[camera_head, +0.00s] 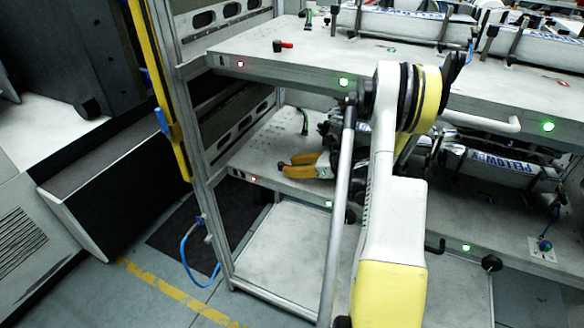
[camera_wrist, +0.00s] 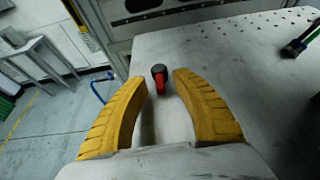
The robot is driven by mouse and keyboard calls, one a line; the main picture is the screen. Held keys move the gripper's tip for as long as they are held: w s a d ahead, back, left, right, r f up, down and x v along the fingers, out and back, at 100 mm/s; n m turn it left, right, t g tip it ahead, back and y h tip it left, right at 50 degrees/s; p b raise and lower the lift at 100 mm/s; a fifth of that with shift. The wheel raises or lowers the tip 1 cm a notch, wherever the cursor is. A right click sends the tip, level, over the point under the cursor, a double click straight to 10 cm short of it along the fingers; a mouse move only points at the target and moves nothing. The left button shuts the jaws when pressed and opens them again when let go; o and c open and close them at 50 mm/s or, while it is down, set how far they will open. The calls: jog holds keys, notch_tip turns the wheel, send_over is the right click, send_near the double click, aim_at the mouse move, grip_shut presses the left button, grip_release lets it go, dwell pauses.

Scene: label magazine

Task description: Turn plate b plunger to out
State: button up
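A small plunger knob with a red handle and black cap (camera_wrist: 159,80) stands near the edge of the lower plate (camera_wrist: 230,38). I cannot read a label that tells which plate is plate b. In the wrist view my gripper (camera_wrist: 158,76) is open, with one yellow finger on each side of the knob and a gap to both. In the head view my gripper (camera_head: 284,167) reaches in over the lower plate (camera_head: 250,153) near its left front corner. The knob is hidden there behind the fingers.
The upper plate (camera_head: 250,51) overhangs the lower one and carries a similar red-handled knob (camera_head: 283,45). A green-handled clamp (camera_head: 304,120) stands farther back on the lower plate; it also shows in the wrist view (camera_wrist: 299,42). A metal frame post (camera_head: 203,190) stands left.

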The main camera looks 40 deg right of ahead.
grip_shut()
jog(key=n+y, duration=0.1)
jog(key=n+g+y, duration=0.1)
jog(key=d+n+g+y, duration=0.1)
jog(key=shift+w+n+y, duration=0.3)
jog(key=shift+w+y, duration=0.05)
jog(key=shift+y, duration=0.05)
jog(key=shift+w+d+n+g+y, duration=0.15)
jog(key=shift+n+g+y, duration=0.35)
jog(key=shift+n+g, duration=0.2)
jog(key=shift+w+d+n+g+y, duration=0.2)
jog(key=shift+n+g+y, duration=0.3)
jog(key=shift+n+g, duration=0.2)
jog(key=shift+w+d+n+g+y, duration=0.15)
jog(key=shift+n+g+y, duration=0.35)
jog(key=shift+n+g, duration=0.15)
